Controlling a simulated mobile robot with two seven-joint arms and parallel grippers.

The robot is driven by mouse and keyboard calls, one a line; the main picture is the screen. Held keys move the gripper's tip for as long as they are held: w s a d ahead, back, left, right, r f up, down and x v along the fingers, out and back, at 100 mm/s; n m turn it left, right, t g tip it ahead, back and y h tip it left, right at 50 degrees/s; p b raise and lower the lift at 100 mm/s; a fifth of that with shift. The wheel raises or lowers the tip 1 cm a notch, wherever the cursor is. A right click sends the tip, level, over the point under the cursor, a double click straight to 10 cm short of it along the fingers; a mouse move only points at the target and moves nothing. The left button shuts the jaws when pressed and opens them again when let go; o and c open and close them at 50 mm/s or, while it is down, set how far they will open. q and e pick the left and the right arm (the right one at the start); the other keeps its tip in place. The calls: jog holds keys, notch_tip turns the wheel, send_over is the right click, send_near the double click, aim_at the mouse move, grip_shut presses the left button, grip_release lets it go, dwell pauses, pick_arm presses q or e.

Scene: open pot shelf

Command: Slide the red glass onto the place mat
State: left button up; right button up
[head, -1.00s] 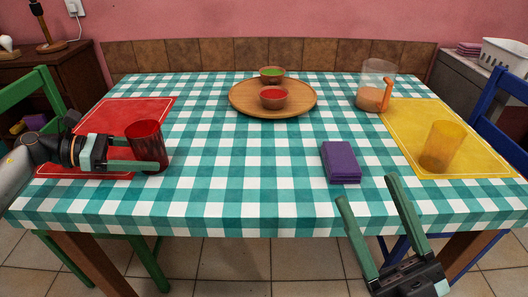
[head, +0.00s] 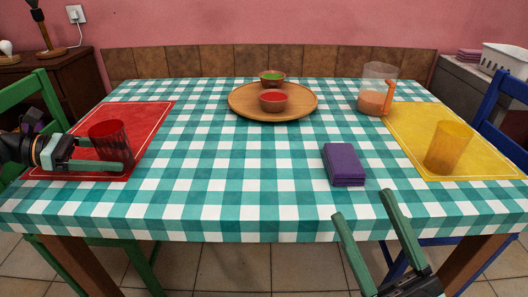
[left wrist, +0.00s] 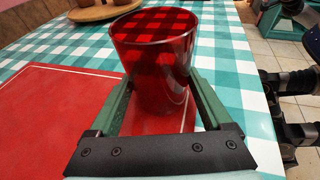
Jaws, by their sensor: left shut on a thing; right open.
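The red glass (head: 109,142) stands upright on the red place mat (head: 150,118), near its right edge, in the head view. My left gripper (head: 122,155) is shut around the glass, one finger showing in front of it. In the left wrist view the red glass (left wrist: 157,65) sits between both green fingers of my left gripper (left wrist: 160,95), with the red mat (left wrist: 50,115) under and beside it. My right gripper (head: 362,218) is open and empty at the front edge of the table.
A yellow glass (head: 447,148) stands on a yellow mat (head: 412,122) at the right. A purple folded cloth (head: 344,164) lies right of centre. A wooden tray (head: 240,105) with two bowls and a jug (head: 375,95) stand farther back. The table's middle front is clear.

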pick_arm(q)
jog(key=shift+w+a+b, duration=0.1)
jog(key=shift+a+b, duration=0.6)
jog(key=shift+a, duration=1.85)
pick_arm(e)
jog(key=shift+a+f, duration=0.1)
jog(key=shift+f, duration=0.7)
pick_arm(q)
jog(key=o, duration=0.8)
jog(key=shift+c, duration=0.2)
jog(key=shift+a+r, duration=0.1)
pick_arm(e)
jog(key=shift+a, duration=0.15)
